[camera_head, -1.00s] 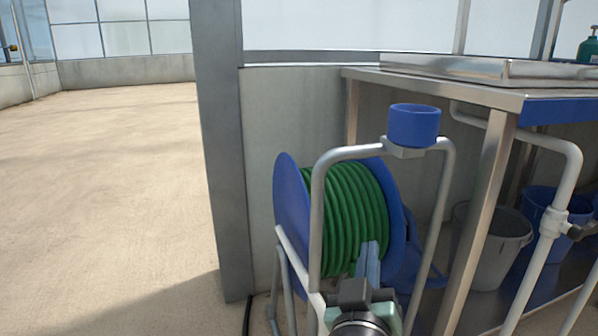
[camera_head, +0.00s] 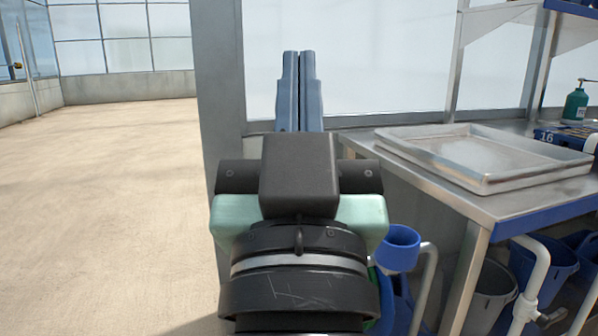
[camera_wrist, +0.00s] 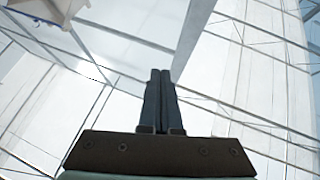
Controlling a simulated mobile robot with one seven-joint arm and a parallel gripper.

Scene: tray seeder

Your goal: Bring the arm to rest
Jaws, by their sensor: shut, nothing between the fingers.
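My gripper (camera_head: 299,54) stands raised in the middle of the head view, its two long blue-grey fingers pointing up and lying side by side. It is shut and holds nothing. In the wrist view my gripper (camera_wrist: 160,72) also shows with its fingers together, against bright glazed panes and frame bars. My wrist and the gripper's dark body hide most of what lies behind them, including nearly all of the hose reel.
A steel bench (camera_head: 510,205) stands at the right with a shallow metal tray (camera_head: 480,178) on it. A green pump bottle (camera_head: 576,104) stands at its back. A blue cup (camera_head: 398,248) tops the reel frame beside my wrist. Open floor (camera_head: 100,200) lies left of a grey post (camera_head: 219,90).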

